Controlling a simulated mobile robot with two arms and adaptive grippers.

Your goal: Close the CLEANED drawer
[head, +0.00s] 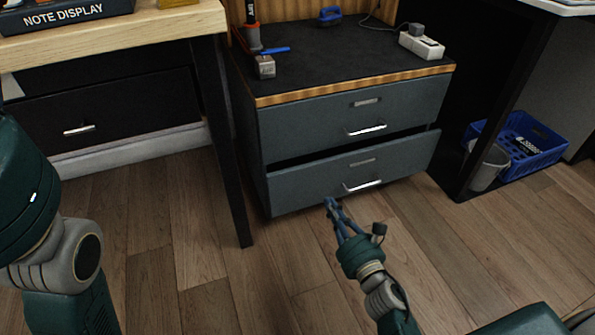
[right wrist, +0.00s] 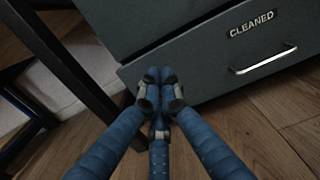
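The CLEANED drawer (head: 310,182) is the lower one of a dark grey cabinet. It stands out a little, with a dark gap above its front. In the right wrist view, its front (right wrist: 205,75) bears the CLEANED label (right wrist: 251,25) and a silver handle (right wrist: 264,61). The handle also shows in the head view (head: 362,186). My right gripper (head: 331,203) is shut and empty, its fingertips (right wrist: 160,78) together near the drawer's lower edge, left of the handle. I cannot tell whether they touch it. My left gripper is out of view; only part of the left arm shows.
The upper drawer (head: 300,127) looks shut. The cabinet top (head: 335,55) holds a power strip (head: 421,46) and small tools. A black desk leg (head: 225,150) stands left of the cabinet. A blue basket (head: 535,150) and a grey bin (head: 488,168) are at right. The wooden floor in front is clear.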

